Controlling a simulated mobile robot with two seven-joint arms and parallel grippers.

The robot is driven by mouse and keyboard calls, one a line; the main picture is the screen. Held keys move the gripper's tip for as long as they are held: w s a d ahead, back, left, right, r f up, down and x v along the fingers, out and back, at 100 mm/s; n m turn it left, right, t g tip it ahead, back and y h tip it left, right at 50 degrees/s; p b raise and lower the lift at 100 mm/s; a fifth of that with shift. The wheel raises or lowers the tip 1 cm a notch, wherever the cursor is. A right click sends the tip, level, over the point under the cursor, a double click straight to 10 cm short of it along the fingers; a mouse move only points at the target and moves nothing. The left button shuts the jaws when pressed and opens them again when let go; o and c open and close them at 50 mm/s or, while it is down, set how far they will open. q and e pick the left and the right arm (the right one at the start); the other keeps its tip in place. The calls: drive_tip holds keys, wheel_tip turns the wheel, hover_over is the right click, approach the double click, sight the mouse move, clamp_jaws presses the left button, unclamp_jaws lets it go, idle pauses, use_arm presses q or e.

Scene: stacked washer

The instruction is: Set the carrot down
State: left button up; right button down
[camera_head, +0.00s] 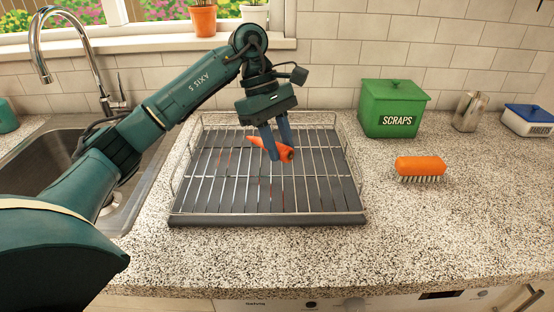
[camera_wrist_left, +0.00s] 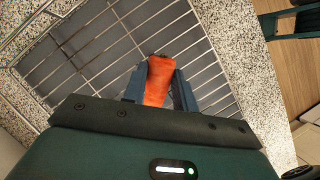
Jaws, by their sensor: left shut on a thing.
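The orange carrot (camera_head: 286,153) is between the fingers of my left gripper (camera_head: 271,149) in the head view. It also shows in the left wrist view (camera_wrist_left: 158,80), with a finger on either side of it. My left gripper is shut on the carrot and points down over the dish rack (camera_head: 335,196). The rack has metal wires above a dark tray. Whether the carrot touches the wires is hard to tell. My right gripper is not in view.
A steel sink (camera_head: 30,165) lies left of the rack. A green scraps bin (camera_head: 393,108), an orange brush (camera_head: 420,167), a metal holder (camera_head: 469,111) and a tablets box (camera_head: 527,120) stand to the right. The front counter (camera_head: 400,235) is clear.

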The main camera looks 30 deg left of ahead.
sight(279, 174)
use_arm(q)
drive_tip(key=shift+f, duration=2.3)
drive_tip(key=shift+f, duration=0.2)
drive_tip(key=o, duration=1.1)
drive_tip(key=shift+c, duration=0.2)
drive_tip(key=v, duration=1.2)
drive_tip(key=shift+r, duration=0.25)
